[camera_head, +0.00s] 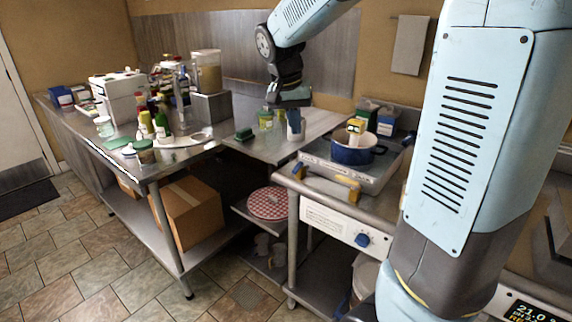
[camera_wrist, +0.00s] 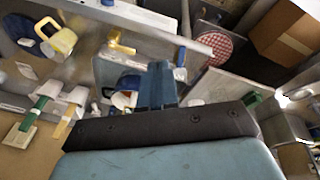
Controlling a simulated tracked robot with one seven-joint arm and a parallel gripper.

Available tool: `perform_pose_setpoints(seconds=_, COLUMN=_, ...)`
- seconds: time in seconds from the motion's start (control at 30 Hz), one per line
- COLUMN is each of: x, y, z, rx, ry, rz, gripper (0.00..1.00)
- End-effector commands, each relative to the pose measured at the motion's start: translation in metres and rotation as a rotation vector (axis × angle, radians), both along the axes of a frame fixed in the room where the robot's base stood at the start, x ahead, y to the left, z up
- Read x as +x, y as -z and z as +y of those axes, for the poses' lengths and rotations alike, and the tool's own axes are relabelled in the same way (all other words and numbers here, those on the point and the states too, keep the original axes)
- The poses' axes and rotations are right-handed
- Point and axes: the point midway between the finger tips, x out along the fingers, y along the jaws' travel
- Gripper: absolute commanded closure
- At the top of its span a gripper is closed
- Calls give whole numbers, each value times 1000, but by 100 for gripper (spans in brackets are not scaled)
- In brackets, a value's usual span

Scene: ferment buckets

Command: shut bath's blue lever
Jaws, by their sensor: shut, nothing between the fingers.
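The bath is a steel unit at centre right in the head view, with a pale front panel (camera_head: 325,220). A blue knob-like handle (camera_head: 362,240) sits on that panel; its exact turn is hard to read. My gripper (camera_head: 293,132) is shut and empty, pointing down above the worktop left of the bath, well apart from the handle. In the wrist view its closed blue fingers (camera_wrist: 160,72) show at the middle. A narrow blue piece (camera_wrist: 181,57) appears just beyond them; I cannot tell whether it is a lever.
Bottles and jars crowd the left table (camera_head: 110,160). A cardboard box (camera_head: 188,212) and a red checked lid (camera_head: 268,203) lie below. Tiled floor is clear at lower left.

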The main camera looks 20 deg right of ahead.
Motion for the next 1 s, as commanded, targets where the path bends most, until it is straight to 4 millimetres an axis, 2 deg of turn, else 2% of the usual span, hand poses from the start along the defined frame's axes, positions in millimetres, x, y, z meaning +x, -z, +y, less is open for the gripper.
perform_pose_setpoints(seconds=0.03, x=15, y=8, z=5, rx=-23, ry=23, rz=16, gripper=100)
perform_pose_setpoints(seconds=0.1, x=33, y=17, z=11, rx=-55, ry=59, rz=26, gripper=100)
perform_pose_setpoints(seconds=0.5, x=125, y=81, z=54, rx=-280, ry=253, rz=23, gripper=100)
perform_pose_setpoints(seconds=0.7, x=152, y=106, z=73, rx=-367, ry=311, rz=-10, gripper=100)
perform_pose_setpoints(seconds=1.0, x=162, y=116, z=81, rx=-404, ry=334, rz=-28, gripper=100)
